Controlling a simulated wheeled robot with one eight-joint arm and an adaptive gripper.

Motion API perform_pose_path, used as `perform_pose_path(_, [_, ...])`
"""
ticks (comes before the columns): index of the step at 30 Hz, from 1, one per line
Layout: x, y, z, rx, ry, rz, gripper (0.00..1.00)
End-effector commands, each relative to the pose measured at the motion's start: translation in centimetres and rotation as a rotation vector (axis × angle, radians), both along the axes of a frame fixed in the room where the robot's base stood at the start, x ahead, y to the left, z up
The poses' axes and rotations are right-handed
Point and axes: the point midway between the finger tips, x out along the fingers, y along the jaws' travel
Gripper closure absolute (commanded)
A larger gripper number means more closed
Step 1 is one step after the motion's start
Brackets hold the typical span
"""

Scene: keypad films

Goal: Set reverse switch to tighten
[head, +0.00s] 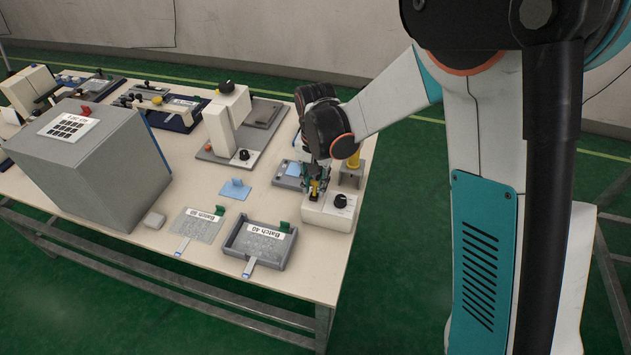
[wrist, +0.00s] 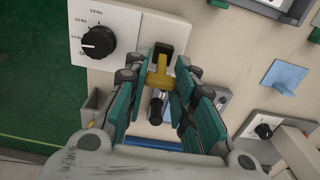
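A white control box (head: 327,213) stands near the table's right edge, with a black dial (head: 340,201). In the wrist view the box (wrist: 133,20) shows the dial (wrist: 98,42) with Nm marks at upper left. A yellow piece (wrist: 158,76), perhaps the reverse switch's lever, stands beside a black slot (wrist: 164,50). My gripper (wrist: 166,62) has its fingers on either side of the yellow piece; I cannot tell whether they touch it. In the head view my gripper (head: 315,186) points down at the box. No tighten marking is legible.
A yellow-topped post (head: 353,160) stands close to the right of my gripper. Batch 40 tray (head: 265,262) and another batch plate (head: 198,227) lie in front. A blue card (head: 234,189) lies left. A large grey cabinet (head: 85,160) fills the table's left part.

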Motion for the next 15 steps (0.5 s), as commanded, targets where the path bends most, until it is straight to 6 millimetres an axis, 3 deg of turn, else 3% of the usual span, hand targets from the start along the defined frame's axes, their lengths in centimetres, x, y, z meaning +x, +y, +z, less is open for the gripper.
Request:
perform_pose_path(7, [0.13, -0.04, -0.1, 0.006, 0.017, -0.002, 1.0])
perform_pose_path(15, [0.86, -0.31, -0.45, 0.062, 0.171, -0.003, 1.0])
